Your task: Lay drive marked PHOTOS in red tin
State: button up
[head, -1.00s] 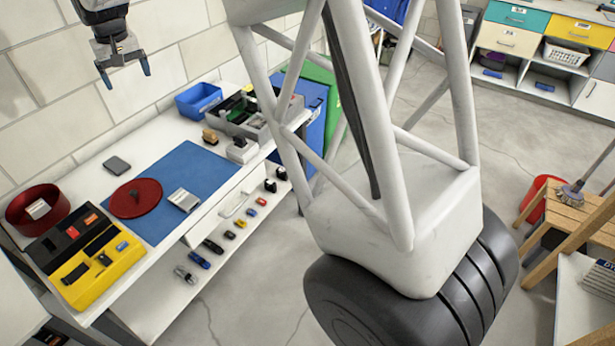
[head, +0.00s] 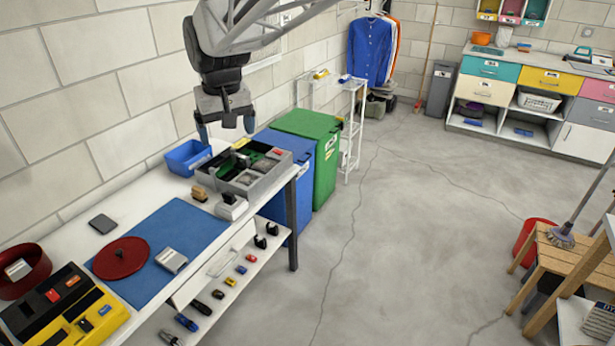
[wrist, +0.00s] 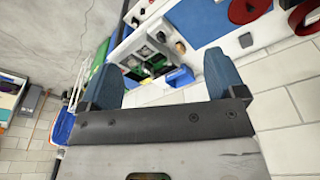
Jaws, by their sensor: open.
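The open red tin (head: 40,281) stands at the far left of the bench, with a pale labelled block (head: 18,269) inside it. Its round red lid (head: 121,258) lies on a blue mat. A silver drive-like block (head: 171,260) lies on the mat right of the lid, and a dark grey flat one (head: 102,224) lies on the bench behind the mat. I cannot read PHOTOS on any of them. My gripper (head: 226,129) is open and empty, high near the blue bin, away from the tin. The wrist view shows its spread fingers (wrist: 165,65), with the tin partly visible (wrist: 302,20).
A yellow-black tray (head: 70,310) of small items sits in front of the tin. A blue bin (head: 186,157), a grey divided box (head: 245,180) and stamp-like items stand on the bench's right. Small objects line the shelf below. Open floor (head: 420,220) lies right.

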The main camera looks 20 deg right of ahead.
jog(key=s+d+f+m, duration=0.1)
jog(key=s+d+f, duration=0.2)
jog(key=s, duration=0.6)
jog(key=s+d+f+m, duration=0.1)
jog(key=s+d+f, duration=0.2)
jog(key=s+d, duration=0.5)
jog(key=s+d+f+m, duration=0.1)
jog(key=s+d+f, duration=0.1)
jog(key=s+d, duration=0.4)
jog(key=s, duration=0.5)
jog(key=shift+d+f+t+h, duration=0.25)
jog(key=shift+f+t+h, duration=0.05)
jog(key=shift+f+t, duration=0.1)
